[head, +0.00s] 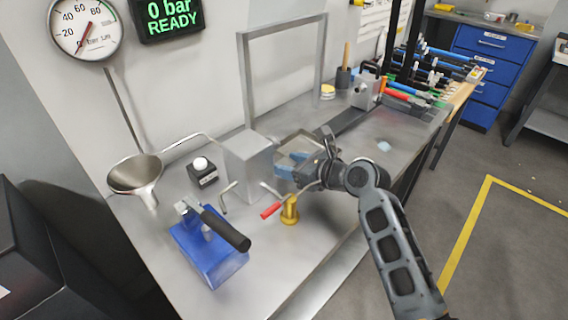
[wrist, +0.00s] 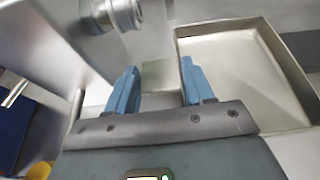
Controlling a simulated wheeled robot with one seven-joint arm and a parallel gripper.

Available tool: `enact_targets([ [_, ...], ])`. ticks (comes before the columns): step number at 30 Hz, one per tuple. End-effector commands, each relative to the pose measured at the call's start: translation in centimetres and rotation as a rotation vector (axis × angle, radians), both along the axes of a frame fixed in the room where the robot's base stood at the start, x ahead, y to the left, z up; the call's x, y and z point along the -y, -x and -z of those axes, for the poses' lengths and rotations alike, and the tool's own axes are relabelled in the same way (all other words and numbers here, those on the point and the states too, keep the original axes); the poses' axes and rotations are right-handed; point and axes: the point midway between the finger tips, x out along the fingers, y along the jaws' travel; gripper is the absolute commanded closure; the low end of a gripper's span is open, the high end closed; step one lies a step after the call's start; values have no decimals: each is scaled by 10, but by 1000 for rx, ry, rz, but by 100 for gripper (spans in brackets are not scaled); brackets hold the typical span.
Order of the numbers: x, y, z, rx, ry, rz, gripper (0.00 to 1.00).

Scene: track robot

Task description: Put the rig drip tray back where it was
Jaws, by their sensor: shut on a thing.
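The rig drip tray (head: 302,140) is a shallow, square, metal tray on the steel bench, beside the grey block of the rig. It also shows in the wrist view (wrist: 228,62), empty inside, to the right of my fingers. My gripper (head: 290,164) reaches over the bench from the right, with its blue fingers at the tray's near side. In the wrist view the fingers (wrist: 160,84) stand a little apart, with a small pale metal piece between them. I read them as shut on the tray's edge; the exact contact is hard to see.
The grey rig block (head: 248,165) stands close to the left. A brass valve with a red handle (head: 289,208) stands just in front.

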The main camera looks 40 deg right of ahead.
Motion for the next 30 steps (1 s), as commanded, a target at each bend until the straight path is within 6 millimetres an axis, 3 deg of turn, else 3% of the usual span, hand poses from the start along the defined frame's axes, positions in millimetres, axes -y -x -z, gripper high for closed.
enact_targets([
  [4,-1,-26,-3,2,0,-1,83],
  [7,-1,-23,10,-2,-1,0,83],
  [19,-1,-23,14,0,-1,0,83],
  [20,-1,-23,14,0,-1,0,45],
  [23,-1,-23,14,0,-1,0,37],
  [30,-1,-23,13,0,0,0,37],
])
